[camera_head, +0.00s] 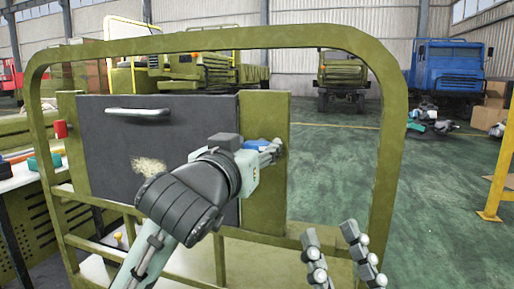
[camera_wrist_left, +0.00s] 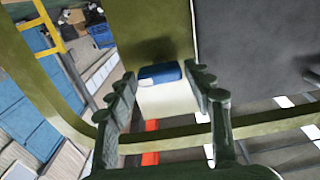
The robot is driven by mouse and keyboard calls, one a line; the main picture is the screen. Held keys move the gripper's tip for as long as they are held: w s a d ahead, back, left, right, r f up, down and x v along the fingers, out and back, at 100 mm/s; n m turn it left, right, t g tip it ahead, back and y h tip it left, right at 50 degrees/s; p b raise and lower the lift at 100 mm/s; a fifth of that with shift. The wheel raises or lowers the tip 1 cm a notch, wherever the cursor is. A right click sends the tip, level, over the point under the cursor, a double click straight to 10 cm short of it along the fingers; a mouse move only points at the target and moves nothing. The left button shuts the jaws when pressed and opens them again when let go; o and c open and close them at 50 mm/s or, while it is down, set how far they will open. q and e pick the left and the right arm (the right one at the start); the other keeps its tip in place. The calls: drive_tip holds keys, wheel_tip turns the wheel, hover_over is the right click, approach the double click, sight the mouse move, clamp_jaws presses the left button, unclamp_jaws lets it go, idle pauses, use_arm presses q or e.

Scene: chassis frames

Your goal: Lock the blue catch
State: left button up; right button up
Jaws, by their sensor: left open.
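The blue catch (camera_head: 257,145) sits on the olive post at the right edge of a dark grey panel (camera_head: 130,160). In the left wrist view the catch (camera_wrist_left: 161,74) shows a blue top above a pale, whitish part. My left gripper (camera_head: 271,151) is at the catch, its fingers partly hiding it in the head view. In the left wrist view its fingers (camera_wrist_left: 160,88) are apart, one on each side of the catch. I cannot tell whether they touch it. My right gripper (camera_head: 336,240) is low at the right, fingers apart and empty.
An olive tubular frame (camera_head: 391,140) surrounds the panel, with a lower rail. The panel has a white handle (camera_head: 138,112). A red knob (camera_head: 60,129) and a cluttered bench are at the left. Green floor (camera_head: 450,180) is open at the right; trucks stand behind.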

use_arm(q)
drive_tip(key=shift+x, duration=0.8)
